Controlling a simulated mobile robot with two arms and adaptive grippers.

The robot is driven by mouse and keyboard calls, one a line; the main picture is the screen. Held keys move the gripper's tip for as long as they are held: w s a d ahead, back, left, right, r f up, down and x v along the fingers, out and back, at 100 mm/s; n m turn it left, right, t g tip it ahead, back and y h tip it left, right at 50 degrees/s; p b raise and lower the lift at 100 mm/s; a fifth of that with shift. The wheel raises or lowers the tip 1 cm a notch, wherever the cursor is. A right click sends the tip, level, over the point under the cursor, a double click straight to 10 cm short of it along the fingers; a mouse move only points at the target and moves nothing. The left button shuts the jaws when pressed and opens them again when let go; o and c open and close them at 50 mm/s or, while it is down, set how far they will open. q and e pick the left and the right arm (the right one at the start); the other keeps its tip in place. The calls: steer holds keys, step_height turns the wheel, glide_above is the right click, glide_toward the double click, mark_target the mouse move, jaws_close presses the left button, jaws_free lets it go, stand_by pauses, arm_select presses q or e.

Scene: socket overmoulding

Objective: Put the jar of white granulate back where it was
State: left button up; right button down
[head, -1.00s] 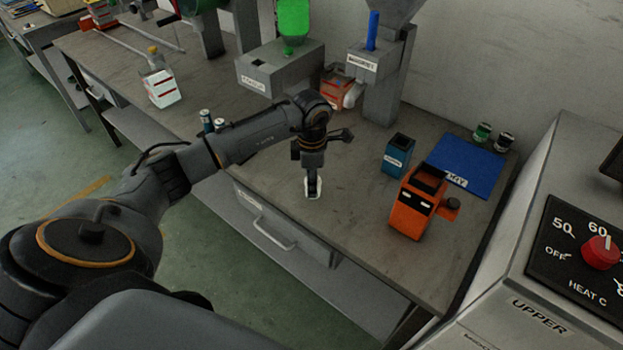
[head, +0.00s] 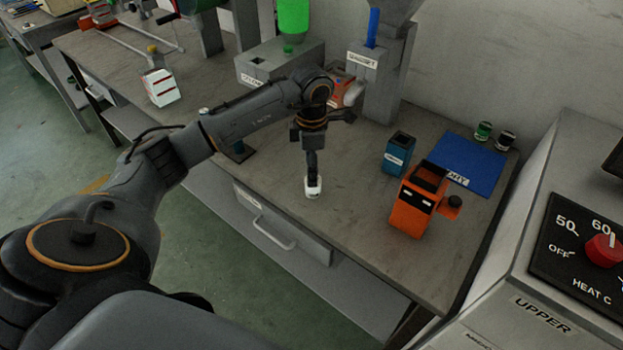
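A small white jar (head: 313,189) stands upright, or nearly so, near the bench's front edge, above the drawer. My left gripper (head: 312,177) points straight down at its top. The dark fingers overlap the jar's upper part in the picture; I cannot tell whether they grip it or are just above it. The jar's contents and any label are too small to read. My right gripper is not in view.
An orange container (head: 412,206), a small blue bin (head: 398,152) and a blue mat (head: 462,166) are to the right on the bench. Two small jars (head: 483,131) (head: 504,141) stand behind the mat. Machines line the back. Bench around the white jar is clear.

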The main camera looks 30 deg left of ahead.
arm_select(q)
step_height(320, 180, up, 7)
steer(key=shift+r+b, duration=0.15)
steer(key=shift+b, duration=0.3)
stand_by(0.3)
